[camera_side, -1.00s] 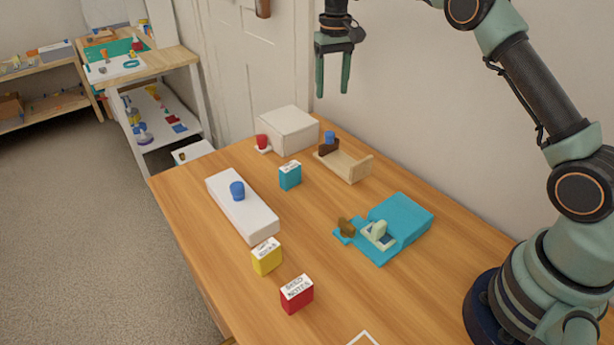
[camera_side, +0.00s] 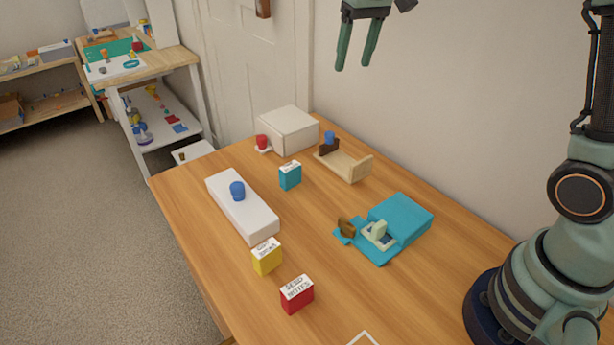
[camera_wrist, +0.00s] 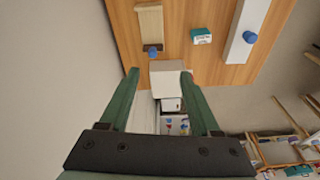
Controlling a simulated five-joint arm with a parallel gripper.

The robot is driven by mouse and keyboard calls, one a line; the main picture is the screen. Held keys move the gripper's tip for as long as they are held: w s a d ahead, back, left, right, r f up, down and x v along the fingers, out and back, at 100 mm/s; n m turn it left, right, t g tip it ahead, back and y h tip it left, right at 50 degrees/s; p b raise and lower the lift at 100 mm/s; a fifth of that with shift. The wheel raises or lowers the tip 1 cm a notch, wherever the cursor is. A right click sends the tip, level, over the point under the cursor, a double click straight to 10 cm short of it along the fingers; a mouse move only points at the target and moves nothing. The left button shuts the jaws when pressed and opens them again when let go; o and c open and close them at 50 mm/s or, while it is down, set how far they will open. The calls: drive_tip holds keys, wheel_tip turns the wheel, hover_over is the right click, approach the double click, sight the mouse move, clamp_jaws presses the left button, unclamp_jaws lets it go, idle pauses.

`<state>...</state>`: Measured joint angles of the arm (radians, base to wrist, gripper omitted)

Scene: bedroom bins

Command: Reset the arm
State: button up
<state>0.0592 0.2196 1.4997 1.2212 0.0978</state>
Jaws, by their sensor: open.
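My gripper (camera_side: 357,57) is open and empty, raised high above the back of the table beside the wall. Its two green fingers point down in the side view. In the wrist view my gripper (camera_wrist: 160,95) shows both fingers spread apart, with the white box (camera_wrist: 168,80) far below and between them. Nothing is held or touched.
The wooden table (camera_side: 200,262) holds a white box (camera_side: 288,130), a wooden tray (camera_side: 346,166), a white block (camera_side: 240,212) with a blue knob-like piece (camera_side: 237,190), a teal box (camera_side: 402,216), and teal (camera_side: 290,177), yellow (camera_side: 267,258) and red (camera_side: 297,294) small boxes. Air around the gripper is clear.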

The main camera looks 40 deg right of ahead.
drive_tip(key=s+a+f+n+t, duration=0.1)
drive_tip(key=s, duration=0.8)
drive_tip(key=s+a+f+t, duration=0.1)
drive_tip(key=s+f+t, duration=0.1)
drive_tip(key=s, duration=0.7)
drive_tip(key=shift+a+n, duration=0.4)
